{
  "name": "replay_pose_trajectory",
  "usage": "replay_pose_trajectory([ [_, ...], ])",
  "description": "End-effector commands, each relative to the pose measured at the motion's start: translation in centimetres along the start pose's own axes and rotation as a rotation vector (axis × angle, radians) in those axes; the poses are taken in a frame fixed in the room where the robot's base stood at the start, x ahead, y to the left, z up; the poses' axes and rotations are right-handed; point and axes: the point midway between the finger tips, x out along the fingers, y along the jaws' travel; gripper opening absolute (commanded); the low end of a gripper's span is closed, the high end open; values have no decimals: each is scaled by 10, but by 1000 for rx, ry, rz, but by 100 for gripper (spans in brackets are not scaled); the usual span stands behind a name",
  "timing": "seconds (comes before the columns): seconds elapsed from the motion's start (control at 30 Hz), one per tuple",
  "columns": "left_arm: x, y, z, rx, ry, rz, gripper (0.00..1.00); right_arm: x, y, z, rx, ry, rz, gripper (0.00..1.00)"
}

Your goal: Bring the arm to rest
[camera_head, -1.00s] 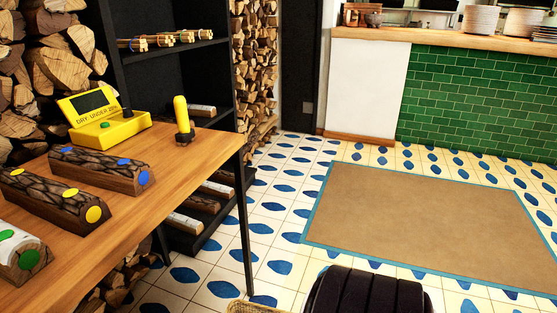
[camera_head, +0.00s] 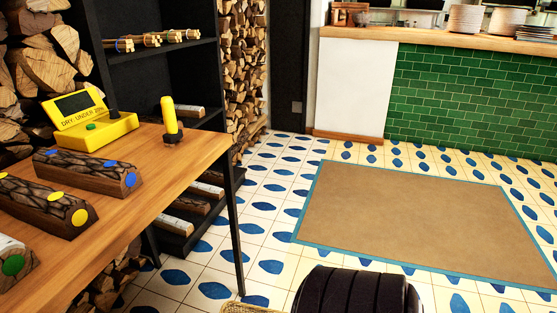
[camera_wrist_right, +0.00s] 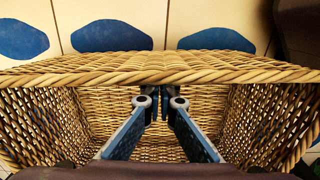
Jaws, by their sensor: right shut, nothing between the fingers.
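My right gripper (camera_wrist_right: 163,100) shows in the right wrist view with its fingers together and nothing between them. It points over a wicker basket (camera_wrist_right: 160,75), whose woven walls show around and below the fingers. I cannot tell how deep the fingertips reach relative to the rim. A small piece of wicker (camera_head: 250,308) shows at the bottom edge of the head view. Neither gripper shows in the head view, and my left gripper is not in view.
A wooden table (camera_head: 140,190) at left holds split logs with coloured dots (camera_head: 75,175), a yellow meter (camera_head: 95,128) and a yellow-handled tool (camera_head: 170,120). Dark shelves (camera_head: 165,75) stand behind. A brown mat (camera_head: 400,215) lies on open tiled floor before a green-tiled counter (camera_head: 470,95).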

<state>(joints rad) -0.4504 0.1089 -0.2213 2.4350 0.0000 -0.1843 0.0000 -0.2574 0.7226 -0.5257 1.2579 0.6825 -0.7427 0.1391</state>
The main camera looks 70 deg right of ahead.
Motion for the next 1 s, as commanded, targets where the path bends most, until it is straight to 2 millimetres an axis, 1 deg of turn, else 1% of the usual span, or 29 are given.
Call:
replay_pose_trajectory([
  [0.03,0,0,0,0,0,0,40,-8,0,1,-5,0,0,0],
  [0.2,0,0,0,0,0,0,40,-34,0,1,-4,-1,0,0],
  [0.3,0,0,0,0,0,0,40,-48,1,1,-3,-2,1,0],
  [0.43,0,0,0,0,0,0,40,-61,0,2,-2,-3,1,0],
  [0.6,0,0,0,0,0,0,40,-68,0,1,0,-3,1,0],
  [0.87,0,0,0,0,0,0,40,-69,-2,0,-1,0,-2,0],
  [0.93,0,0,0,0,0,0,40,-70,-10,-5,-9,17,-13,0],
  [0.97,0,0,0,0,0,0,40,-70,-16,-9,-15,31,-22,0],
  [1.0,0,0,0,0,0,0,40,-72,-27,-17,-26,56,-36,0],
])
